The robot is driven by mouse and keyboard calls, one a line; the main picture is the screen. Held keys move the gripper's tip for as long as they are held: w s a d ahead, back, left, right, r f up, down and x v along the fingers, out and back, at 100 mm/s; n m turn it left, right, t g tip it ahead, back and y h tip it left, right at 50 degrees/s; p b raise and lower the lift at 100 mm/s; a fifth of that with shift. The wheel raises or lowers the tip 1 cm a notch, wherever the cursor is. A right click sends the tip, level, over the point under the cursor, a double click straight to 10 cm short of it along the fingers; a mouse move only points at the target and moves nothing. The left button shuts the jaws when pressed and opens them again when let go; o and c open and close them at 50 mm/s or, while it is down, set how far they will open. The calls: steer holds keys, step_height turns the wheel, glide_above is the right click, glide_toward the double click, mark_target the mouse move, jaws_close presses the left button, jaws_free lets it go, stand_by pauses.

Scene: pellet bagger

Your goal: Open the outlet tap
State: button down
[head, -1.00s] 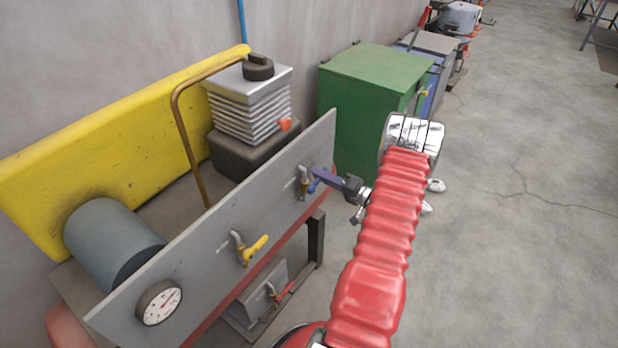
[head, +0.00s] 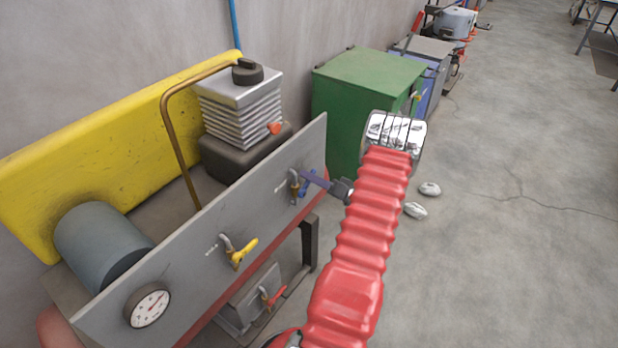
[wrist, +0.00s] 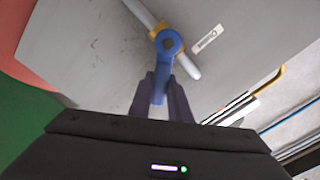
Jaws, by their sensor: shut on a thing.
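A tap with a blue lever handle (head: 304,189) sits on the right part of the grey panel (head: 195,235). In the wrist view its blue handle (wrist: 161,92) hangs toward me from a round hub, at an angle to the pale pipe (wrist: 187,65) behind it. My gripper (head: 318,181) is shut on the blue handle, with its dark purple fingers (wrist: 163,96) on both sides. The handle's tip is partly hidden between the fingers. A white label (wrist: 208,39) is beside the tap, its small text too blurred to read surely.
A yellow-handled tap (head: 238,252) and a gauge (head: 150,305) are left on the panel. A red-handled tap (head: 272,296) is below. A green cabinet (head: 345,95) stands behind my arm.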

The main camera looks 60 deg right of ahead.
steer(key=c, duration=1.6)
jaws_free()
steer(key=shift+c, duration=0.2)
steer(key=s, duration=1.3)
steer(key=shift+s+a, duration=0.35)
steer(key=shift+c, duration=0.5)
